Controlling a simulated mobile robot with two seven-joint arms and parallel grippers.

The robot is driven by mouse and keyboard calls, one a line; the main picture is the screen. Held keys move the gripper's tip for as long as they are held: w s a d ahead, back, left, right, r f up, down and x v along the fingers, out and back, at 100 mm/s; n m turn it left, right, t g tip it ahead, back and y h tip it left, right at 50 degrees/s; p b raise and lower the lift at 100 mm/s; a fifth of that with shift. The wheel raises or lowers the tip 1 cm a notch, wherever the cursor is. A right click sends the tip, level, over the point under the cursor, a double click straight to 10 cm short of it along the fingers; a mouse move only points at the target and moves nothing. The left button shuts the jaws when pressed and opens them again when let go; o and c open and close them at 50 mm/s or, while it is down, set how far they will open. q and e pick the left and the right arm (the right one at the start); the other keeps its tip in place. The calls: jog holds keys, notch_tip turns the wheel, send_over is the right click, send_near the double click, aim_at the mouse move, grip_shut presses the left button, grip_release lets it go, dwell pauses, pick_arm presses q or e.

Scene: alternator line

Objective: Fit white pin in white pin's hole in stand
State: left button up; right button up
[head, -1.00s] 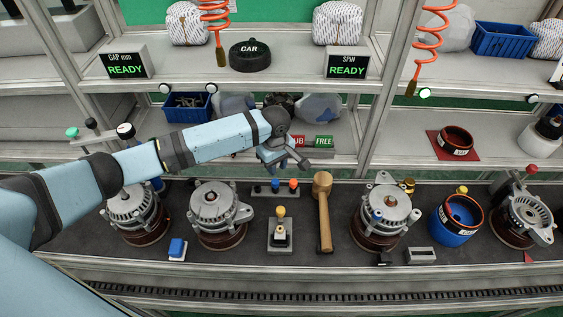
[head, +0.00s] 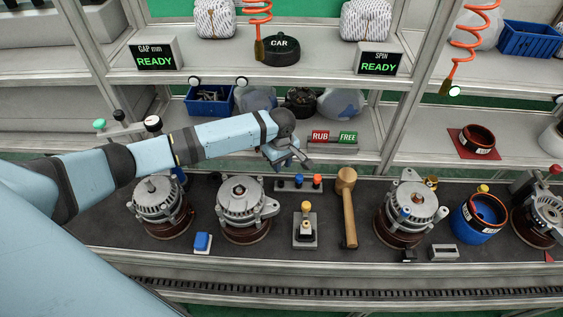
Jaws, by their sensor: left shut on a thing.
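The stand (head: 288,187) is a low grey block at the back of the dark bench. A blue-topped pin (head: 299,180) and an orange-topped pin (head: 317,181) stand upright in it, at its middle and right; its left part shows no coloured top. My left gripper (head: 290,163) is just above and behind the stand's left half, apart from it, fingers pointing down and right. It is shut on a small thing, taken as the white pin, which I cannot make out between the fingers. My right gripper is not in view.
A wooden mallet (head: 348,212) lies right of the stand. A fixture with a yellow knob (head: 305,207) stands in front. Alternators flank them, one at left (head: 241,205) and one at right (head: 408,212). A RUB/FREE sign (head: 333,139) sits on the shelf behind the gripper.

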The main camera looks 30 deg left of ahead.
pick_arm(q)
jog(key=shift+r+p, duration=0.25)
jog(key=shift+p, duration=0.65)
notch_tip(320, 180, down, 5)
jog(key=shift+r+b, duration=0.15)
jog(key=shift+b, duration=0.75)
jog(key=shift+f, duration=0.75)
jog(key=shift+p, duration=0.4)
jog(key=shift+p, duration=0.55)
